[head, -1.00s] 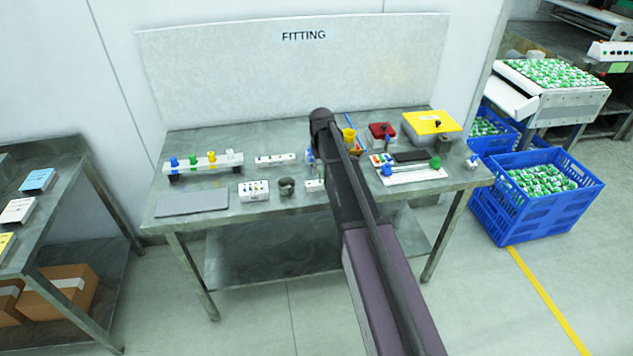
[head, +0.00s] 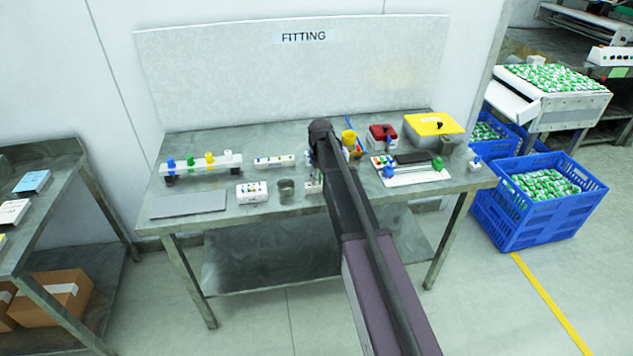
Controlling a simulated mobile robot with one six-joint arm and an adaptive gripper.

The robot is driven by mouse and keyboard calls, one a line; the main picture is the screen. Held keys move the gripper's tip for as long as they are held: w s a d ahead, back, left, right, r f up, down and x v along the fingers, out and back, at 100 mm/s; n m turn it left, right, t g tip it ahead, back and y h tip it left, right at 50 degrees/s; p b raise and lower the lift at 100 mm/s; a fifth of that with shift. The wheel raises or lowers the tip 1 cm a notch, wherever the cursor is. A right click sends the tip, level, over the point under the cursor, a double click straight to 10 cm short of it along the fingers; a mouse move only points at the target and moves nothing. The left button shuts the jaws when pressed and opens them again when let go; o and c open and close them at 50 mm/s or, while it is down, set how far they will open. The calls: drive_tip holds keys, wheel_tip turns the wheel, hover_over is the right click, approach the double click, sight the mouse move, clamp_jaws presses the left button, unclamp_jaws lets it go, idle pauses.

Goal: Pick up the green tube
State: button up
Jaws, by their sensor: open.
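A green piece (head: 190,161) stands upright in the white rack (head: 218,167) on the left of the table, between a blue piece (head: 171,164) and a yellow one (head: 210,159). A second green piece (head: 437,163) is at the right end of a white board (head: 415,178). I cannot tell which of the two is the green tube. My arm reaches over the middle of the table, and its dark end is right of the rack and left of the board. My gripper is hidden behind my arm.
A clear cup (head: 286,189), a white block (head: 252,191) and a grey mat (head: 188,204) lie near the front edge. A yellow cup (head: 349,138), a red box (head: 382,135) and a yellow-lidded box (head: 433,125) stand at the back. Blue crates (head: 540,200) are on the floor at right.

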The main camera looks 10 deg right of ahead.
drive_tip(key=shift+c, duration=0.2)
clamp_jaws()
drive_tip(key=shift+r, duration=0.15)
idle(0.3)
wheel_tip(320, 180, up, 4)
drive_tip(key=p, duration=0.4)
drive_tip(key=shift+f, duration=0.2)
drive_tip(key=s+d+r+p, duration=0.1)
drive_tip(key=s+d, duration=0.1)
drive_tip(key=s, duration=1.4)
drive_tip(key=shift+d, duration=0.3)
drive_tip(key=shift+w, duration=0.1)
drive_tip(key=shift+a, duration=0.1)
